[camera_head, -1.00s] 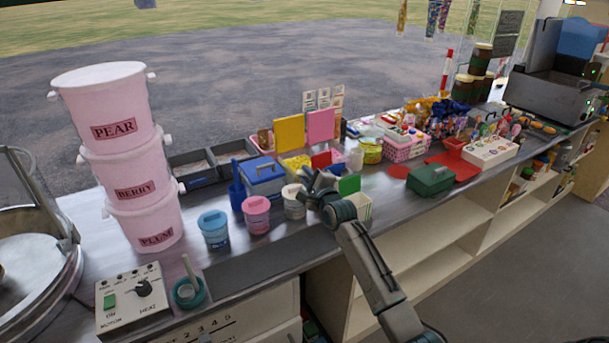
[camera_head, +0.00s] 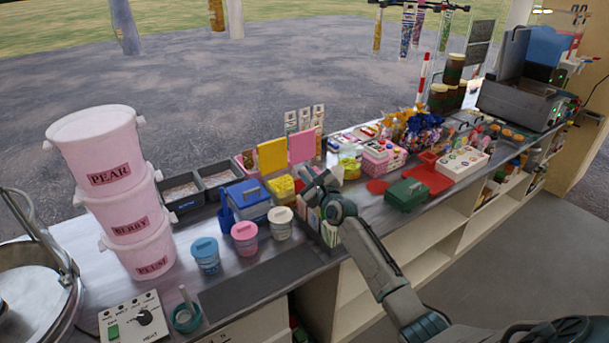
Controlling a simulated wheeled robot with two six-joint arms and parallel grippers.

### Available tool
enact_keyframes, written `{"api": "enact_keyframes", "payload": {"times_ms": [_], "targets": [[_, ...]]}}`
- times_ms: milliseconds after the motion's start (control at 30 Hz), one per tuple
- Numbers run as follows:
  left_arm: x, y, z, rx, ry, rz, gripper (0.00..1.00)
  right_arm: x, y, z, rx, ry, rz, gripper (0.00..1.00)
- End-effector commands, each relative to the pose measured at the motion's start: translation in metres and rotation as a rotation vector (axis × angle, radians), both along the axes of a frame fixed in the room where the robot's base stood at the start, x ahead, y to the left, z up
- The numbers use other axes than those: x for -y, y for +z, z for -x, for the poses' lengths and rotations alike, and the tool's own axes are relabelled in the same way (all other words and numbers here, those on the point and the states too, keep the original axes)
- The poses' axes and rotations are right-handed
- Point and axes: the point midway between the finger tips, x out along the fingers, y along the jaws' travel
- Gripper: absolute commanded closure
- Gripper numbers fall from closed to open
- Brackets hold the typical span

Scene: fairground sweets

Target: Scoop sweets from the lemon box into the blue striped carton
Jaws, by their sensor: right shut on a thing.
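A yellow box of what look like lemon sweets (camera_head: 281,187) stands in the middle of the counter, with a yellow upright panel (camera_head: 272,157) behind it. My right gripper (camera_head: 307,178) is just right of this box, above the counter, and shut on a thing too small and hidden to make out. My right arm comes in from the lower right. A pale carton with green (camera_head: 330,234) stands under my right wrist, partly covered by it. My left gripper is not in view.
Blue (camera_head: 206,255), pink (camera_head: 244,237) and cream (camera_head: 280,222) tubs stand along the front. A blue box (camera_head: 248,194) is left of the yellow one. A pink panel (camera_head: 302,147) stands behind. A green box (camera_head: 406,195) is at right. A dark mat (camera_head: 258,284) lies bare in front.

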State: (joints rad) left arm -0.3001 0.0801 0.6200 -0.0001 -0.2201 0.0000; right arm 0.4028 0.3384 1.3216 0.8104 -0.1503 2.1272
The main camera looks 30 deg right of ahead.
Motion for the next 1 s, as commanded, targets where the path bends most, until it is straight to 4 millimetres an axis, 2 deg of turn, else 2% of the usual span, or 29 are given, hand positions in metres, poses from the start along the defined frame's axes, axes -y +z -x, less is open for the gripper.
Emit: {"api": "enact_keyframes", "payload": {"times_ms": [167,267,633,1000], "targets": [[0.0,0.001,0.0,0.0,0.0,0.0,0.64,0.003,0.003,0.0,0.002,0.0,-0.016,1.0],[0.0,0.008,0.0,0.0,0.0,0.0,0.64,0.014,0.011,0.0,0.004,-0.001,-0.094,1.0],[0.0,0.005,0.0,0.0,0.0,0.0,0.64,0.063,0.032,0.001,0.012,0.001,-0.472,1.0],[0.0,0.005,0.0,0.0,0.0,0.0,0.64,0.068,0.035,0.001,0.013,0.001,-0.521,1.0]]}}
